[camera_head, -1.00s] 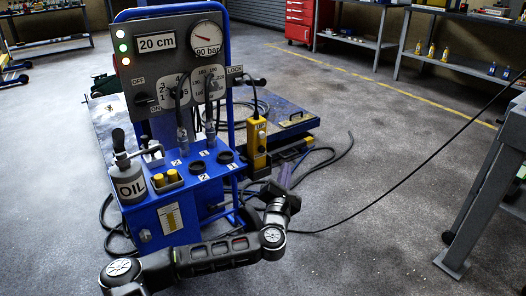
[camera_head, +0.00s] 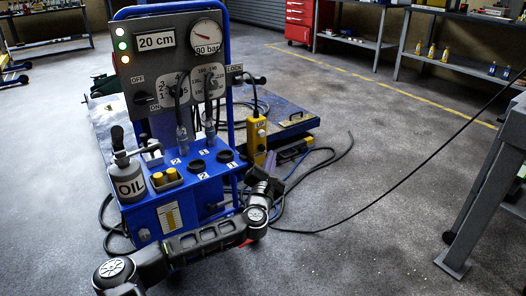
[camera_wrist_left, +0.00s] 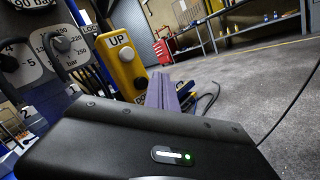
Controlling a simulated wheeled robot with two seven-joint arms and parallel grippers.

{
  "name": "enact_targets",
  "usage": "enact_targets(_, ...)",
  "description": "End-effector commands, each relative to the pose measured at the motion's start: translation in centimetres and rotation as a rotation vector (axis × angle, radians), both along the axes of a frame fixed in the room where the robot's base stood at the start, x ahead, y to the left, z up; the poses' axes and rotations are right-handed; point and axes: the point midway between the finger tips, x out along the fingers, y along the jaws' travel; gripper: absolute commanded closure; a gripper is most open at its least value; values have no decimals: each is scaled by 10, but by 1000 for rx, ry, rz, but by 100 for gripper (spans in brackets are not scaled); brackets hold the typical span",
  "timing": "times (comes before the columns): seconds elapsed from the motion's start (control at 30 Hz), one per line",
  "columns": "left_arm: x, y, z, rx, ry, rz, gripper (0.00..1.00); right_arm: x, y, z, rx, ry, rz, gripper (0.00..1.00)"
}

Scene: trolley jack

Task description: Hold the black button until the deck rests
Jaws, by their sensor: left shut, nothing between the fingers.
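The yellow pendant (camera_head: 257,145) hangs at the right side of the blue pump cart, upright. In the left wrist view the pendant (camera_wrist_left: 113,57) shows an "UP" label, a pale round button (camera_wrist_left: 125,54) and a dark button (camera_wrist_left: 141,83) below it, above a partly hidden "DO..." label. My left gripper (camera_head: 270,161) is shut and empty, just right of the pendant's lower part. Its purplish fingers also show in the left wrist view (camera_wrist_left: 164,93), close to the dark button; I cannot tell whether they touch. The blue deck (camera_head: 290,122) is behind the pendant. My right gripper is out of view.
The cart's grey panel (camera_head: 165,60) shows "20 cm" and a gauge (camera_head: 206,37) marked 90 bar. An oil can (camera_head: 130,180) stands on the cart. Black hoses and cables (camera_head: 325,160) lie on the floor. A grey bench (camera_head: 490,180) stands at right; the floor between is open.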

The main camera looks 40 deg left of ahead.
Motion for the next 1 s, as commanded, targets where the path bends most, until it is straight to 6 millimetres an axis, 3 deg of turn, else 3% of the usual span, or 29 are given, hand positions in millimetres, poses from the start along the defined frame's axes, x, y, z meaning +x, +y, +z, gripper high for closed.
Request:
enact_targets(0.23,4,12,0,0,0,-1,100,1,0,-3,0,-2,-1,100)
enact_targets(1.0,4,12,0,0,1,-1,100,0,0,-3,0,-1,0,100)
